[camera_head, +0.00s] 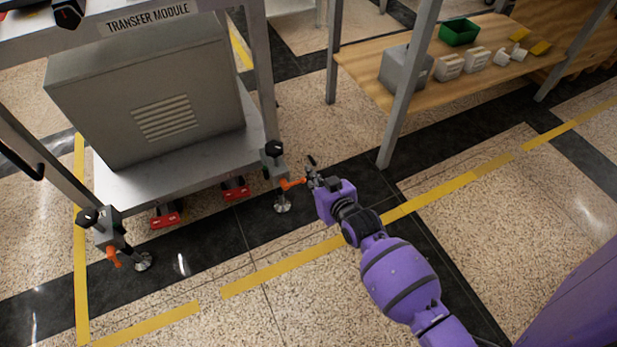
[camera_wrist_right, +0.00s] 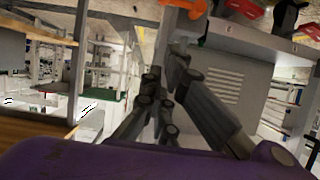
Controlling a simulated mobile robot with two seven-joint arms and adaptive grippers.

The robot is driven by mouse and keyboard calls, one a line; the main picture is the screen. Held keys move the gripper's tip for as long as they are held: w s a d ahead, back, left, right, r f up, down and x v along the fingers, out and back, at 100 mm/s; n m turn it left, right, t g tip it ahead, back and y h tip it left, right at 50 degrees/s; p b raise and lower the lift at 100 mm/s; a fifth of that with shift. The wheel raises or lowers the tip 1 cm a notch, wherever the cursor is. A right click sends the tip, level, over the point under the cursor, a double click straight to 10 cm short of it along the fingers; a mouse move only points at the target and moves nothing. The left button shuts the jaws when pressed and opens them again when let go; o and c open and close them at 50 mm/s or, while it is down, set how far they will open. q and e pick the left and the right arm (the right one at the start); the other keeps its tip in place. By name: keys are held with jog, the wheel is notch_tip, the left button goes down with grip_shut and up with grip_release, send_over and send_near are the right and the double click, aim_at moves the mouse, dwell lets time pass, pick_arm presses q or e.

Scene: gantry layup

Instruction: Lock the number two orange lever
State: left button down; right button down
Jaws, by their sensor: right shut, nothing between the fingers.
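An orange lever (camera_head: 292,184) sticks out to the right from the foot clamp at the transfer module's near right corner. A second orange lever (camera_head: 113,257) hangs down from the foot clamp at the near left corner. I can read no number on either. My right gripper (camera_head: 311,172) is shut and empty, just right of the tip of the right-hand lever; I cannot tell whether they touch. In the right wrist view an orange lever (camera_wrist_right: 183,6) shows at the top edge, above the dark fingers (camera_wrist_right: 165,75). My left gripper is out of view.
The grey transfer module frame (camera_head: 185,170) carries a large grey box (camera_head: 150,95). Red parts (camera_head: 236,190) sit under its shelf. A wooden table (camera_head: 365,70) with a green bin (camera_head: 459,32) and small parts stands at the upper right. The floor in front is clear.

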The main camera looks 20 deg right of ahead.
aim_at(295, 183)
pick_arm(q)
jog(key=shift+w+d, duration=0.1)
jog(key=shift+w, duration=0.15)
pick_arm(e)
jog(key=shift+w, duration=0.15)
